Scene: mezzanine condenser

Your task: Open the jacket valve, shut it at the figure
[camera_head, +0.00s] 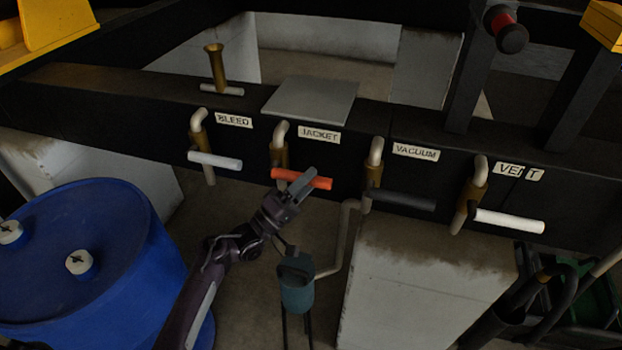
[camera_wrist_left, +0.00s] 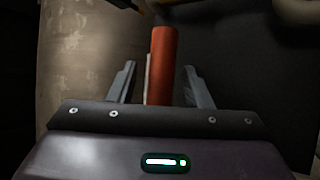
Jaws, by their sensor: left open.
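The jacket valve has an orange lever handle (camera_head: 316,181) lying about level, on a brass body (camera_head: 278,152) under the JACKET label (camera_head: 319,134). My left gripper (camera_head: 300,186) is at the handle. In the left wrist view the orange handle (camera_wrist_left: 162,65) runs between the two fingers of the left gripper (camera_wrist_left: 160,85), with a gap showing on its right side. The fingers are open and not closed on it. A teal vessel (camera_head: 296,283) stands below the valve; no figure can be read on it. My right gripper is not in view.
Bleed (camera_head: 215,160), vacuum (camera_head: 401,199) and vent (camera_head: 509,221) handles sit along the same dark beam. A grey plate (camera_head: 311,100) lies on top of the beam. A blue drum (camera_head: 120,255) stands at lower left, a pale block (camera_head: 425,290) at lower right.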

